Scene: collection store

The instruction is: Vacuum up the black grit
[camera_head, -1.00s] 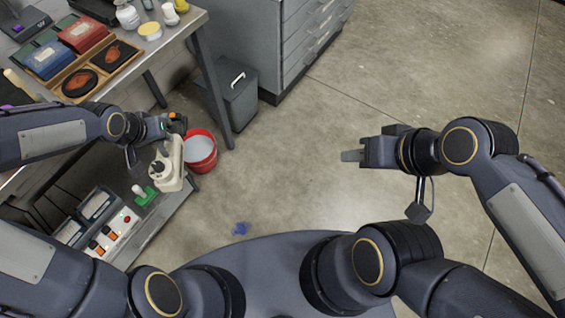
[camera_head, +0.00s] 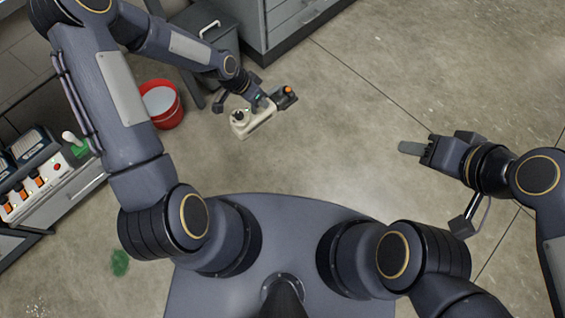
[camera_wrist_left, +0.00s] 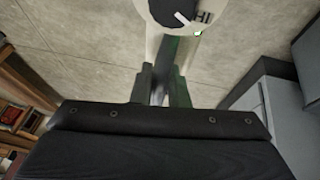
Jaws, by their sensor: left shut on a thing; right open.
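My left gripper (camera_head: 268,102) is shut on a cream hand vacuum (camera_head: 250,122) and holds it out over the bare concrete floor. In the left wrist view my gripper's fingers (camera_wrist_left: 161,86) close around the vacuum's handle, and its black dial with a "HI" mark (camera_wrist_left: 178,12) shows at the top edge. My right gripper (camera_head: 412,148) is open and empty over the floor at the right. I cannot make out any black grit. A green patch (camera_head: 120,262) lies on the floor at lower left, and pale specks (camera_head: 36,306) lie in the bottom left corner.
A red bucket (camera_head: 163,104) stands on the floor left of the vacuum. A grey bin (camera_head: 205,38) and grey drawer cabinet (camera_head: 290,20) stand behind. A low unit with orange switches (camera_head: 38,182) and a green-based tool (camera_head: 76,146) is at left. The middle floor is clear.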

